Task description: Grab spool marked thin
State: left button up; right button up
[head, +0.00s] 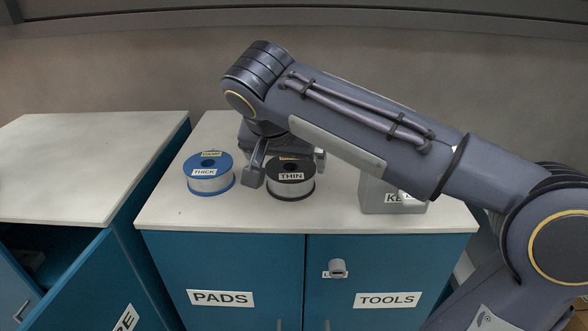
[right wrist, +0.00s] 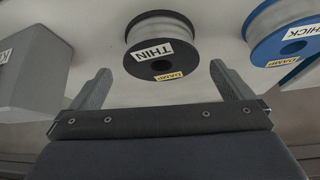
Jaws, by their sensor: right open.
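The spool marked THIN (head: 291,189) has black flanges and pale windings, and stands on the white cabinet top. It also shows in the right wrist view (right wrist: 161,48), with a yellow DAMP label on its flange. My right gripper (head: 285,172) is open above the cabinet top, pointing down. In the right wrist view the gripper's fingers (right wrist: 160,72) are spread wide, one toward each side of the THIN spool, with nothing held between them. My left gripper is not in view.
A blue spool marked THICK (head: 208,184) stands left of the THIN spool. A grey box (head: 378,196) with a partly hidden label stands to the right. The blue cabinet has doors labelled PADS (head: 220,298) and TOOLS (head: 388,300). The cabinet top's front strip is clear.

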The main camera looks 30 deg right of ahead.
jog(key=shift+x, duration=0.9)
jog(key=x, duration=0.5)
jog(key=shift+w+r, duration=0.1)
jog(key=shift+w, duration=0.05)
jog(key=c, duration=1)
jog(key=shift+r, duration=0.1)
jog(key=shift+c, duration=0.2)
